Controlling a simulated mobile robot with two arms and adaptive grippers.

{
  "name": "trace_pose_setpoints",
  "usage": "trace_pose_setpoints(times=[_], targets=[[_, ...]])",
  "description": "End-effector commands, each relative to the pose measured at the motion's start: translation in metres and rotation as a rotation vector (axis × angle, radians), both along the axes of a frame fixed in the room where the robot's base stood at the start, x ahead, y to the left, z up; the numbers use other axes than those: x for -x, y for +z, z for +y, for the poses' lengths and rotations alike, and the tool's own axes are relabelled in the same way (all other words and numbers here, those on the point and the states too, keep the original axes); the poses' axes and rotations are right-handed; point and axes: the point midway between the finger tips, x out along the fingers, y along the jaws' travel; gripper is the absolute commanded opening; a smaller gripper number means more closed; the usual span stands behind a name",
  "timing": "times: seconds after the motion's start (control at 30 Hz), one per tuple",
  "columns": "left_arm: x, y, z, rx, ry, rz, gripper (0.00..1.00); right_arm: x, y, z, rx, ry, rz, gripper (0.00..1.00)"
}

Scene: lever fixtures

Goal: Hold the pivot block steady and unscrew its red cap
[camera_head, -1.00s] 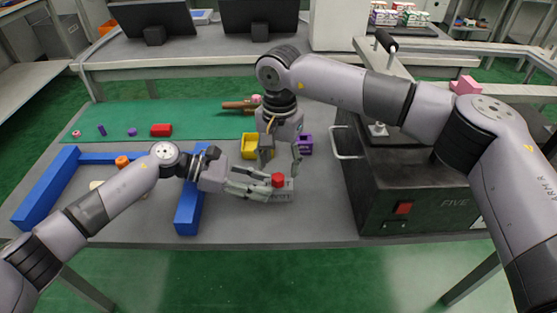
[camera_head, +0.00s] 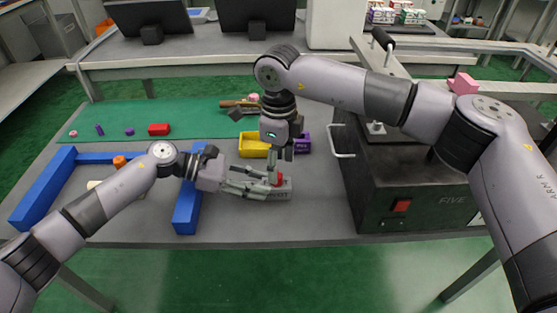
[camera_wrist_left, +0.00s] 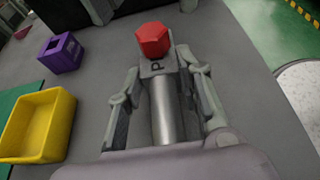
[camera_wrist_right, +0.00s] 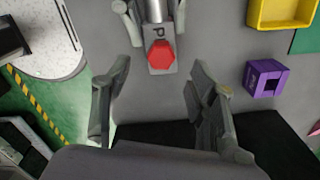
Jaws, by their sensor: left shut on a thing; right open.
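The pivot block (camera_head: 281,192) is a small grey block with lettering on its side, on the table in the head view. Its red hexagonal cap (camera_head: 279,179) sits on top; it also shows in the left wrist view (camera_wrist_left: 154,40) and right wrist view (camera_wrist_right: 160,54). My left gripper (camera_head: 264,189) is shut on the block from the left. In the left wrist view a metal cylinder (camera_wrist_left: 165,110) lies between its fingers, behind the block. My right gripper (camera_head: 274,168) is open, pointing down over the cap.
A yellow bin (camera_head: 254,145) and a purple box (camera_head: 303,142) stand just behind. A black machine (camera_head: 410,185) with a handle is to the right. A blue frame (camera_head: 187,207) is under my left arm. Small parts lie on a green mat (camera_head: 180,118).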

Motion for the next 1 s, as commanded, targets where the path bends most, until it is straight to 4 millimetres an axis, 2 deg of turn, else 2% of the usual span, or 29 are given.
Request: trace_pose_setpoints(times=[0.1,0.47,1.0], targets=[[0.0,0.0,0.0,-0.001,0.001,0.0,0.0,0.0,0.0,0.0,0.0,-0.046,0.0,0.53],[0.0,0.0,0.0,-0.001,0.001,0.0,0.0,0.0,-0.002,0.0,0.001,-0.044,0.001,0.53],[0.0,0.0,0.0,-0.001,0.0,0.0,0.0,0.0,-0.028,0.0,0.001,-0.043,0.001,0.53]])
